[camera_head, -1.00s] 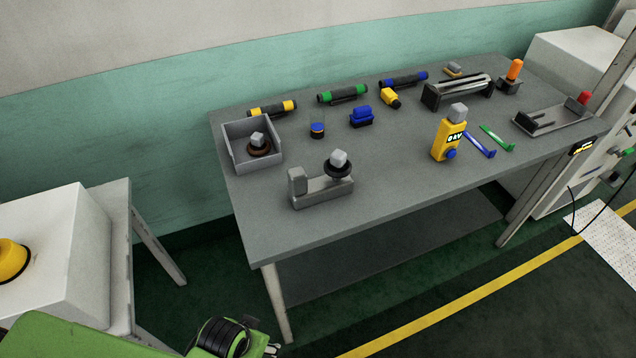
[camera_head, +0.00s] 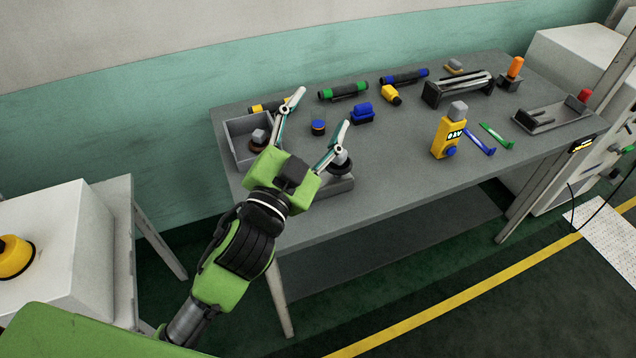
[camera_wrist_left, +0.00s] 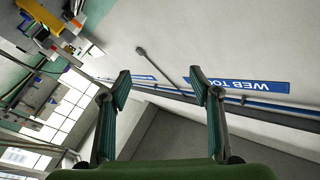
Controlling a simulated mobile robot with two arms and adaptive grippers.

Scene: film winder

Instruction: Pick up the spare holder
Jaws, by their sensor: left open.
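Two similar small holders with grey block tops show in the head view. One holder (camera_head: 258,136) sits in the open grey tray (camera_head: 229,141) at the table's left end; the pictures do not label which is the spare. The other holder (camera_head: 341,160) sits on a grey stand (camera_head: 341,187) near the front edge. My left gripper (camera_head: 323,106) is open and empty, fingers spread, above the table's left part. Its body and fingers partly hide both holders and the stand. The wrist view shows the open fingers (camera_wrist_left: 162,90) with nothing between them. My right gripper is out of view.
A blue-topped jar (camera_head: 318,127), a blue part (camera_head: 361,114) and a yellow part (camera_head: 391,95) stand right of the fingers. Rollers lie along the back. A yellow device (camera_head: 449,132) stands farther right. The front middle of the table is clear.

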